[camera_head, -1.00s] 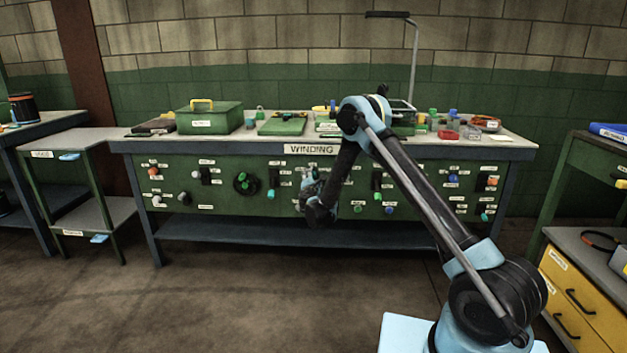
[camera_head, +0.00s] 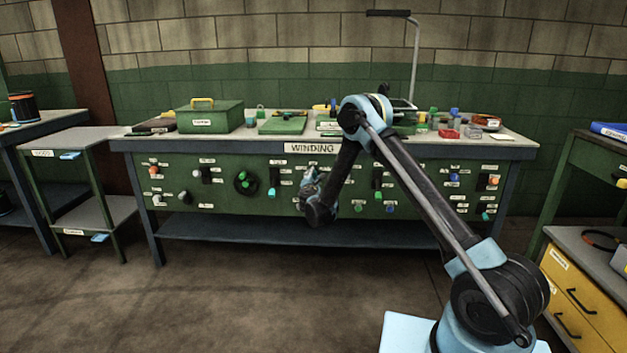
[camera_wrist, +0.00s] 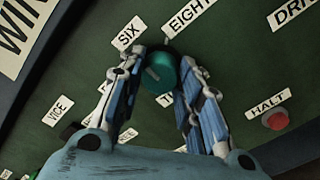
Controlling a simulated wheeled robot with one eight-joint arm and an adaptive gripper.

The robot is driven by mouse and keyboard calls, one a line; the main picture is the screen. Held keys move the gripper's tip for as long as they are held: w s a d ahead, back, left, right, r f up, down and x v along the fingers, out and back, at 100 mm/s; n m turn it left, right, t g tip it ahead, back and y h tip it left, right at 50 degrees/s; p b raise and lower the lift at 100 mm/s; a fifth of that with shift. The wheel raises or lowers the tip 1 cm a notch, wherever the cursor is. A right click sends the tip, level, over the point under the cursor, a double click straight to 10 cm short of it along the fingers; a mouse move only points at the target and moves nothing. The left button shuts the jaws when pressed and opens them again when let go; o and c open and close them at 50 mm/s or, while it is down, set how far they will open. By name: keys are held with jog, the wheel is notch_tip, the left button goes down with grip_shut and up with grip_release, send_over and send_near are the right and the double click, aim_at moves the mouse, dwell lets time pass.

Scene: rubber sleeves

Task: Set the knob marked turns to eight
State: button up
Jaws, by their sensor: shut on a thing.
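A teal knob (camera_wrist: 160,74) sits on the green winding panel in the wrist view. The label SIX (camera_wrist: 128,33) is at its upper left and the label EIGHT (camera_wrist: 189,16) at its upper right. A label below the knob is mostly hidden by my fingers; only a "T" shows clearly. My gripper (camera_wrist: 158,84) is shut on the knob, one finger on each side. The knob has a pale line on its face, but I cannot tell which label it points at. In the head view my gripper (camera_head: 312,183) is at the panel front and its arm hides the knob.
A red HALT button (camera_wrist: 275,120) sits to the right of my gripper. A plate reading WINDING (camera_head: 312,148) is on the bench edge above. Other knobs and switches, such as a green knob (camera_head: 245,181), line the panel. The floor in front is clear.

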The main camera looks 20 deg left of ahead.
jog(key=shift+d+f+m, duration=0.1)
jog(key=shift+m, duration=0.2)
jog(key=m, duration=1)
dwell(0.4)
jog(key=shift+m, duration=0.3)
jog(key=o, duration=1.1)
jog(key=v, duration=1.2)
